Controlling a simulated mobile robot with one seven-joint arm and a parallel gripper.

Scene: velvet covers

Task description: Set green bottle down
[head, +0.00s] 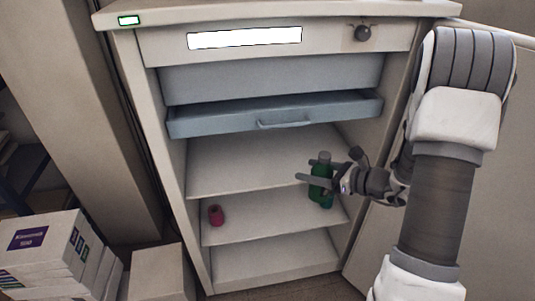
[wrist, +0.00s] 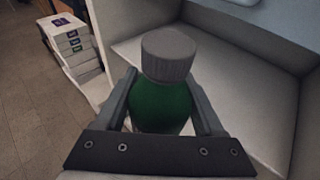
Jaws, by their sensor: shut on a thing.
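The green bottle (head: 321,187) has a grey cap and is upright at the right side of the open cabinet in the head view. My gripper (head: 318,179) is shut around its upper body, coming from the right. In the wrist view the bottle (wrist: 161,104) sits between my two fingers (wrist: 160,105), with its grey cap toward the top. The bottle's base is near the right part of a cabinet shelf (head: 265,216). I cannot tell whether it touches the shelf.
A small red object (head: 216,215) stands on the left of the same shelf. A blue-grey drawer (head: 275,116) juts out above. The cabinet door (head: 490,150) stands open at right. White boxes (head: 45,250) are stacked at lower left. The middle of the shelf is clear.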

